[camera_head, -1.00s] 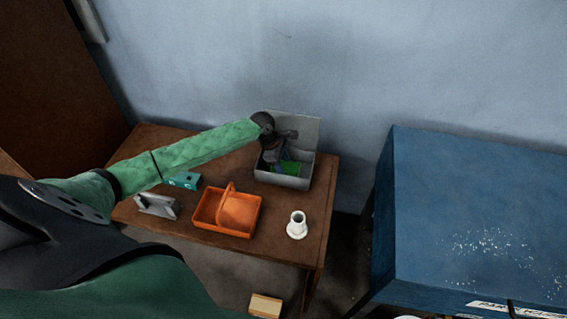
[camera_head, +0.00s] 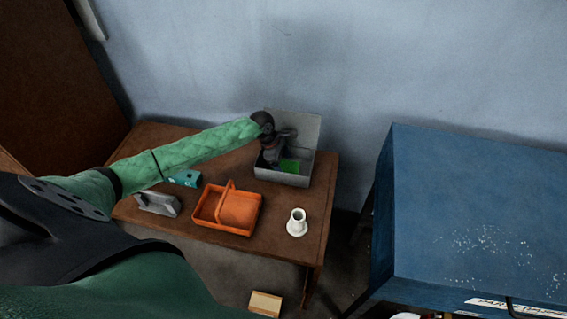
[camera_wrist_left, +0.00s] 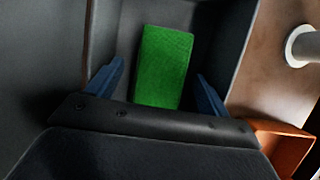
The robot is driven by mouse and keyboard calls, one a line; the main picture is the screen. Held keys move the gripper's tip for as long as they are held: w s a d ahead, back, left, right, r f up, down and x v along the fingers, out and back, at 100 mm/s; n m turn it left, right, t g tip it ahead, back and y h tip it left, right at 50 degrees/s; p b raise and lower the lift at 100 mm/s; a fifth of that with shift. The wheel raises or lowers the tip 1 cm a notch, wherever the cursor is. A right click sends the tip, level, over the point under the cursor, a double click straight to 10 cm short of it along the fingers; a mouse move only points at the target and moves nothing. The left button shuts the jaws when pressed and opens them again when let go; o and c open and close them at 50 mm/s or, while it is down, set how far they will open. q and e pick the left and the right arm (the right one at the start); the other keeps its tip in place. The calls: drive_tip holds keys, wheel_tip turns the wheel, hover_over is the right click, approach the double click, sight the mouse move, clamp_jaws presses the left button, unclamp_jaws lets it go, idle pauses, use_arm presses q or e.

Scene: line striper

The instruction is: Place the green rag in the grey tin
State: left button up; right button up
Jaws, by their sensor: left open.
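The grey tin (camera_head: 283,178) stands open at the back right of the wooden table, its lid (camera_head: 297,126) raised against the wall side. The green rag (camera_head: 290,166) lies inside the tin. In the left wrist view the rag (camera_wrist_left: 163,66) shows as a bright green rectangle on the tin's floor. My left gripper (camera_head: 277,160) is over the tin's opening. In the left wrist view its two blue fingers (camera_wrist_left: 157,92) are spread wide, with the rag showing between and beyond them. The rag's near end is hidden behind the gripper body. My right gripper is not in view.
An orange basket (camera_head: 211,220) with a raised handle stands in front of the tin. A white flanged piece (camera_head: 297,223) stands to its right. A grey metal piece (camera_head: 157,204) and a teal box (camera_head: 186,178) are at the left. A blue cabinet (camera_head: 470,210) stands right of the table.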

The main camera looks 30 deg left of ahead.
use_arm(q)
drive_tip(key=b+v, duration=0.2)
drive_tip(key=v, duration=1)
drive_tip(key=shift+b, duration=0.4)
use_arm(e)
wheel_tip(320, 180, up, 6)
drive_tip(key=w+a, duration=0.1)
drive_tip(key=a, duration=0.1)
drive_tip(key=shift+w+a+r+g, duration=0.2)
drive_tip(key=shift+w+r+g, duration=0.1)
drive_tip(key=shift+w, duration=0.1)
